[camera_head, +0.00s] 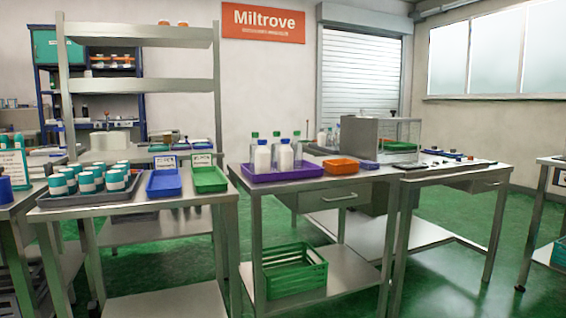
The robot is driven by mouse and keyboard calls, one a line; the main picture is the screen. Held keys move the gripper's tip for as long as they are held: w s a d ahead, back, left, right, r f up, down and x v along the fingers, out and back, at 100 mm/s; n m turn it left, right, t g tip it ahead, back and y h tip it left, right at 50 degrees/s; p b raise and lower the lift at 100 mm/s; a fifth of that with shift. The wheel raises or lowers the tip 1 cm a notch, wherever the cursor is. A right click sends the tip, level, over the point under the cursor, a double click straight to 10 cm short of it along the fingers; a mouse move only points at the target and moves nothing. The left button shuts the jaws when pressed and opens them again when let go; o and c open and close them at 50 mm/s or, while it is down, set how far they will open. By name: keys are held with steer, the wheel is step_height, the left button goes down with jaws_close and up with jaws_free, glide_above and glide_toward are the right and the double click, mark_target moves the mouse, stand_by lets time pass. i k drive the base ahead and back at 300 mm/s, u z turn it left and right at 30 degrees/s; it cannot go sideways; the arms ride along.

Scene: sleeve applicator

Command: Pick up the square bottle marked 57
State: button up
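Several bottles stand on a purple tray (285,174) on the middle steel table. In front are two white bottles with blue caps, the left one (262,160) and the right one (284,157). No number can be read on any bottle, so I cannot tell which is marked 57. Their shape, square or round, is too small to tell. My gripper is not in view.
Left of the gap, a table holds a grey tray (90,197) of teal-and-white jars, a blue bin (164,184) and a green bin (209,180). An orange tray (341,165) and a boxy machine (368,138) stand right of the bottles. A green crate (297,272) sits below. Green floor shows between tables.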

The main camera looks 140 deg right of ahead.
mark_target(285, 154)
steer(key=z, duration=5.05)
steer(key=i, duration=0.5)
steer(key=z, duration=1.35)
steer(key=i, duration=1.75)
steer(key=u, duration=2.55)
